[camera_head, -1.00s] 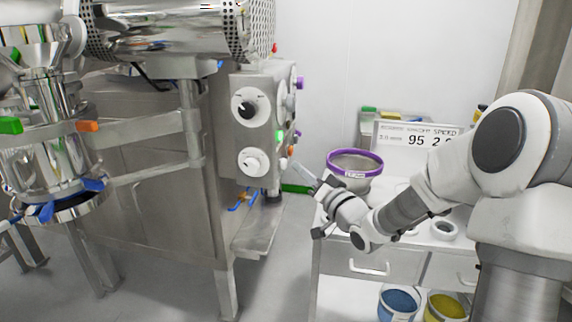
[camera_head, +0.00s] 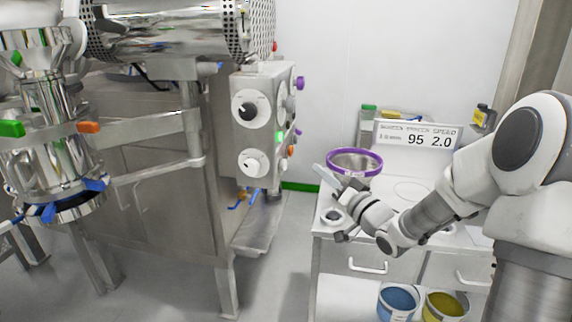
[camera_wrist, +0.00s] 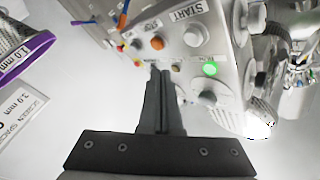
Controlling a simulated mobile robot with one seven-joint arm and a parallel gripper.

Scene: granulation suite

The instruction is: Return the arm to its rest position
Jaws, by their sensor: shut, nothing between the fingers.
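My gripper (camera_head: 319,170) is at the end of the bent arm, in front of the purple-rimmed sieve (camera_head: 377,161) on the white bench. In the wrist view my gripper (camera_wrist: 156,72) has its dark fingers together, with nothing between them. It points toward the steel machine's control panel (camera_wrist: 190,45), which carries a START label and a lit green button (camera_wrist: 210,68). In the head view the gripper is apart from the control panel (camera_head: 262,122), with a gap between them. The fingertips look small and pale there.
The white bench (camera_head: 335,262) with drawers stands under my arm. A blue tub (camera_head: 398,302) and a yellow tub (camera_head: 445,305) are below. Steel machine legs stand at left. Grey floor is clear between machine and bench.

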